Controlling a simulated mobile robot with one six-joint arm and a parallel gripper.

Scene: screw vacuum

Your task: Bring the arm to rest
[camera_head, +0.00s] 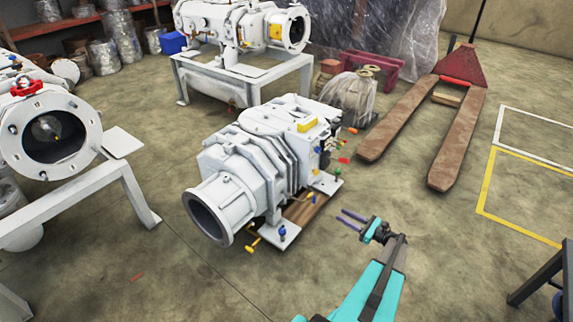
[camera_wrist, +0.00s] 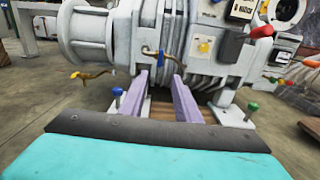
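My arm (camera_head: 373,285), teal and dark, reaches up from the bottom of the head view. My gripper (camera_head: 352,217) is at its end, with two purple fingers apart and nothing between them. The fingers also show in the wrist view (camera_wrist: 164,95), pointing at the lower side of a white screw vacuum pump (camera_head: 250,165). In the head view the gripper is to the right of the pump's near foot. In the wrist view the pump (camera_wrist: 165,35) fills the upper middle. I cannot tell whether the fingertips touch anything.
A brown pallet jack (camera_head: 455,130) stands at the back right. Another white pump (camera_head: 50,130) sits on a frame at the left, and a third (camera_head: 235,25) on a stand at the back. Yellow floor lines (camera_head: 520,150) mark the right. A dark stand (camera_head: 540,280) is at the lower right. Bare floor lies between.

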